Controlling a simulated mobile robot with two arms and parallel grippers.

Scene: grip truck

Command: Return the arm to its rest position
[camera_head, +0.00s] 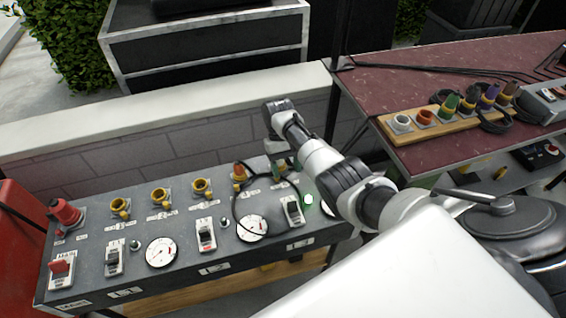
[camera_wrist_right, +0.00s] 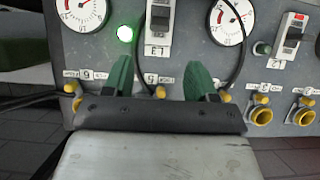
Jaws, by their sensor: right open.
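My right arm reaches in from the lower right in the head view over the grey control panel (camera_head: 185,268). My right gripper (camera_head: 281,163) is small and partly hidden there, near the panel's far edge. In the right wrist view its two green fingers (camera_wrist_right: 158,75) stand apart, with nothing visibly held between them. The panel (camera_wrist_right: 190,45) lies beyond them, and a yellow socket cap (camera_wrist_right: 160,92) shows between the fingers. I cannot tell whether the fingers touch anything. My left gripper is not in view.
A black cable (camera_head: 234,213) loops over the panel near the gripper. A green lamp (camera_head: 308,200) is lit. A dark red table (camera_head: 450,75) at the right carries a wooden strip (camera_head: 440,128) with several coloured plugs. A low wall (camera_head: 190,135) runs behind the panel.

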